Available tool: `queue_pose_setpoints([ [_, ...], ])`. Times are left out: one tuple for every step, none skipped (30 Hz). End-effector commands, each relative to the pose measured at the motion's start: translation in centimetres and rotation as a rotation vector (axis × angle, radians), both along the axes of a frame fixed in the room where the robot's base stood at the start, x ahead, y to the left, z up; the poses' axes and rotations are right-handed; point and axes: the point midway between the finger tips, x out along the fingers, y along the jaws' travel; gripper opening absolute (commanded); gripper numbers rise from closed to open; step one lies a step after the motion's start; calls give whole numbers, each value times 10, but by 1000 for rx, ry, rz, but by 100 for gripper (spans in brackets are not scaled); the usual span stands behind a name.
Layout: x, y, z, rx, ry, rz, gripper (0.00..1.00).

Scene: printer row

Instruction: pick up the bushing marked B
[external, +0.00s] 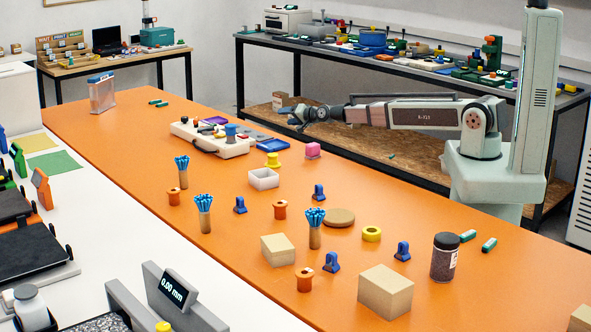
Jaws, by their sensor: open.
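Several small orange flanged pieces that look like bushings stand on the orange table: one at the left (173,197), one near the middle (280,210) and one at the front (304,280). A yellow flanged piece (272,160) stands farther back, and a yellow ring (371,233) lies at the right. No letter B is legible on any of them, so I cannot tell which is marked B. My gripper (292,117) is open and empty, raised above the far side of the table, apart from all these pieces.
Brush-filled holders (204,221), blue clip-like pieces (240,205), tan blocks (386,293), a white tray (263,179), a brown disc (339,217) and a dark jar (445,257) crowd the table (120,140). A white fixture (212,138) stands behind. The table's far left is mostly clear.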

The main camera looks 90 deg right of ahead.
Motion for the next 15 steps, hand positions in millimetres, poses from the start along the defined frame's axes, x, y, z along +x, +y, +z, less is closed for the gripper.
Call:
queue_pose_setpoints([
  [-5,-15,27,0,-45,-25,63],
  [-8,-22,40,3,-69,-37,63],
  [-13,-30,58,8,-100,-52,63],
  [-16,-36,71,12,-121,-63,63],
  [-19,-41,83,16,-141,-71,63],
  [-23,-47,99,20,-166,-80,63],
  [-26,-51,109,25,-183,-87,63],
  [-28,-54,119,28,-197,-91,63],
  [-30,-57,130,32,-213,-96,63],
  [-32,-59,139,35,-225,-98,63],
  [-33,-61,146,38,-233,-98,63],
  [-34,-62,155,40,-241,-99,63],
  [-35,-64,162,41,-248,-99,63],
  [-35,-64,168,41,-253,-98,63],
  [-34,-65,175,42,-257,-95,63],
])
